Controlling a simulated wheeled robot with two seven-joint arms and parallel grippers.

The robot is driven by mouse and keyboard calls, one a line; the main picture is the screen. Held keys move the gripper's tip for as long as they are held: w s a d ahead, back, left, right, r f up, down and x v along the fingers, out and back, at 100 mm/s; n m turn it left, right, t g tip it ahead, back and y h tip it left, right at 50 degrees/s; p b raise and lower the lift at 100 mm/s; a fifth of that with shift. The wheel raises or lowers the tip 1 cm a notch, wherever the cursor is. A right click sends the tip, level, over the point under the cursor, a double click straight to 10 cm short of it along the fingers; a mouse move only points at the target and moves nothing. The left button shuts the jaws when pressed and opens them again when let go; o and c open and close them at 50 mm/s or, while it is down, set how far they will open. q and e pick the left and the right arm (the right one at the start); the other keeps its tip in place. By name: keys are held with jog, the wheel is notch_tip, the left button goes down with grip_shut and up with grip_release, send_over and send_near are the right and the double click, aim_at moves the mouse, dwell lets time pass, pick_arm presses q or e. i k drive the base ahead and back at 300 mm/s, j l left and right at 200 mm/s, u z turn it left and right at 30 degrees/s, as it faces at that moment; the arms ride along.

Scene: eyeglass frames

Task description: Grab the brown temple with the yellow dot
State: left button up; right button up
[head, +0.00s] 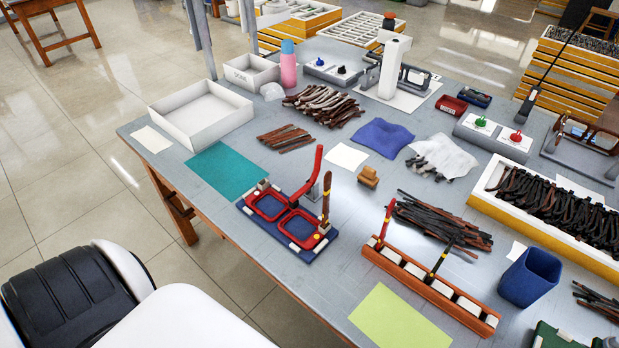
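A red eyeglass frame (268,207) lies in a dark blue fixture (262,226) near the table's front edge. A slim brown temple (326,198) with yellow marks stands upright at the frame's right side. A red temple (318,163) rises at a slant from the far side of the fixture. To the right, an orange-brown rack (410,282) with white slots holds an upright red temple (387,218) and a dark temple (441,260); both show small yellow spots. Neither of my grippers is in view.
Loose dark temples (440,222) lie behind the rack, and brown ones (285,138) lie farther back. A blue cup (530,277) stands at the right. A teal mat (224,171) and a yellow-green sheet (398,320) lie flat. A white tray (203,112) stands at the left.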

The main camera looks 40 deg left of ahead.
aim_at(327, 181)
jog(key=j+z, duration=0.2)
jog(key=j, duration=0.6)
jog(key=j+z, duration=0.2)
jog(key=j, duration=0.6)
jog(key=k+j+z, duration=0.2)
jog(key=j, duration=0.55)
jog(key=i+j, duration=0.05)
jog(key=i, duration=0.05)
